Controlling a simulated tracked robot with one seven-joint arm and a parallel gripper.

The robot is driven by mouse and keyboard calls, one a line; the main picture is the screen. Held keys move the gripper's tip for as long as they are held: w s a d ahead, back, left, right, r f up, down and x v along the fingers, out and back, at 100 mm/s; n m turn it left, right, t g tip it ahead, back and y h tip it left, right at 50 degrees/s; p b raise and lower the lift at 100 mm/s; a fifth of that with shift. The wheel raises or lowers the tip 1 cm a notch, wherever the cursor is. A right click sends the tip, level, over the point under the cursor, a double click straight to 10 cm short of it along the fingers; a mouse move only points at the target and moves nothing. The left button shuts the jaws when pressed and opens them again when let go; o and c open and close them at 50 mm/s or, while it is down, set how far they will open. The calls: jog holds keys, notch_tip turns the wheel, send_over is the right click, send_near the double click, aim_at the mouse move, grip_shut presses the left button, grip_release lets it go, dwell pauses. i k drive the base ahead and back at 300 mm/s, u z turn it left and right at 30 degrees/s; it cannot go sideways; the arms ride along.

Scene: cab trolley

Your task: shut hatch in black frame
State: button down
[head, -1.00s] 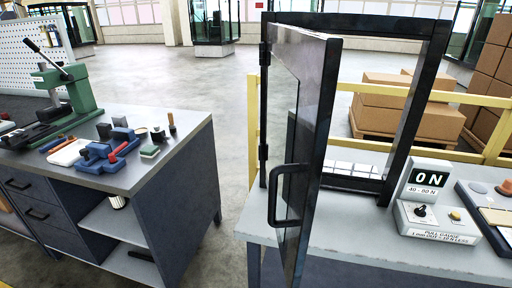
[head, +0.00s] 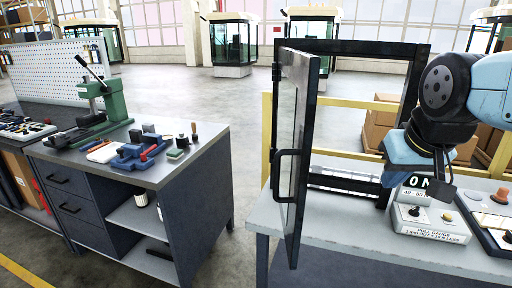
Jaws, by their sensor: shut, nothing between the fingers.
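The hatch (head: 297,150) is a dark-framed glazed panel hinged on the left side of the black frame (head: 411,85). It stands open, swung out toward me, with its free edge nearest me. A black bar handle (head: 279,175) is on the hatch. The frame stands upright on a grey bench, and its opening shows clear behind the hatch. My gripper (head: 441,190) is at the right, in front of the frame's right post and above the gauge box. It is shut and empty, apart from the hatch and handle. My arm hides part of the right post.
A pull gauge box (head: 430,222) with a display stands on the bench (head: 350,225) under my gripper. At the left is a workbench (head: 190,165) with a green press (head: 103,105) and small tools. Floor shows between the two benches. A yellow rail and cartons are behind the frame.

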aim_at(299, 76)
jog(key=u, duration=0.4)
jog(key=k, duration=1.25)
jog(key=u, duration=0.15)
jog(key=i, duration=1.3)
jog(key=z, duration=0.1)
